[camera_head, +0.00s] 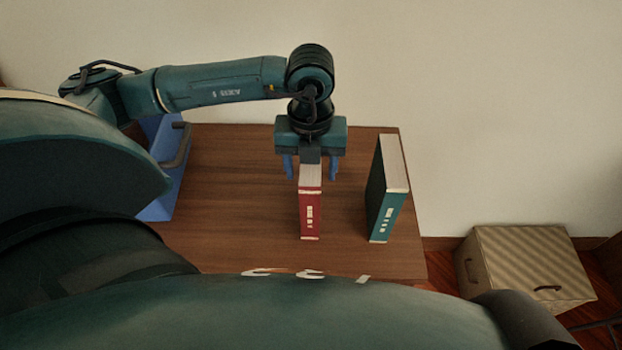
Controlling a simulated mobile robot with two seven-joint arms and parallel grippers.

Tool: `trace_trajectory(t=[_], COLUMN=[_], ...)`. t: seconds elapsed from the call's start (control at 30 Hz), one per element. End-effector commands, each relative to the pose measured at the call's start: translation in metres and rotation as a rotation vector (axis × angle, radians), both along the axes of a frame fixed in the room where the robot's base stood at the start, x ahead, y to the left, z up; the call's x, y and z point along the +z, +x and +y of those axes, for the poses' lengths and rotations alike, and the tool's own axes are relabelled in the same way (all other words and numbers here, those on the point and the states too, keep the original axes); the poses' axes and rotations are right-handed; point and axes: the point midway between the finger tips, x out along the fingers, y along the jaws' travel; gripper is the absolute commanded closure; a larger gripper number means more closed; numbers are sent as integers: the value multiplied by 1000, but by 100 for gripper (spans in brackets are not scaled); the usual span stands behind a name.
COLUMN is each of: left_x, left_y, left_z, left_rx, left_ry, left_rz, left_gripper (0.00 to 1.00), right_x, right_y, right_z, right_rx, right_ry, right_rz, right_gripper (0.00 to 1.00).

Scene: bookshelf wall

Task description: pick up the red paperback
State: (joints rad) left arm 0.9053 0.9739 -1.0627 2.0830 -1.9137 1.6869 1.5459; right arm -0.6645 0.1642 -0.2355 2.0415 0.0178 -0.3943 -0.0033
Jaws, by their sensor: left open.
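The red paperback (310,213) stands upright on the wooden table, its red spine with pale markings facing me and its pale page edges on top. My left gripper (311,174) is above the far part of the book, pointing down. Its two blue fingers are open, one on each side of the book, with a gap visible. The gripper body hides the far end of the book's top. I cannot tell whether the fingers touch it. My right gripper is not in view.
A teal book (386,205) stands upright to the right of the red one, with clear table between. A blue object with a grey handle (165,165) is at the table's left. The wooden table (235,200) is otherwise bare. A beige box (525,262) sits on the floor at right.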

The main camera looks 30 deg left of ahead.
Motion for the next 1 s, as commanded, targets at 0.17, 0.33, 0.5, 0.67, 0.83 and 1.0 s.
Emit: trace_trajectory(t=[0.17,0.33,0.5,0.67,0.83,1.0], left_x=[-2,-2,-2,-2,-2,-2], left_y=[0,0,0,0,0,0], left_z=[0,0,-1,-1,0,0], left_rx=[-1,-1,-1,-1,-1,-1], left_ry=[-1,-1,-1,-1,-1,-1], left_rz=[-1,-1,-1,-1,-1,-1], left_gripper=[42,50,64,77,91,100], right_x=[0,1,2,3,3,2], right_y=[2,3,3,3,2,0], right_z=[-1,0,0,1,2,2], right_rx=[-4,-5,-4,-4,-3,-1], right_ry=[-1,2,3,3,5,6], right_rz=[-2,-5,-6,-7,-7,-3], right_gripper=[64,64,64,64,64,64])
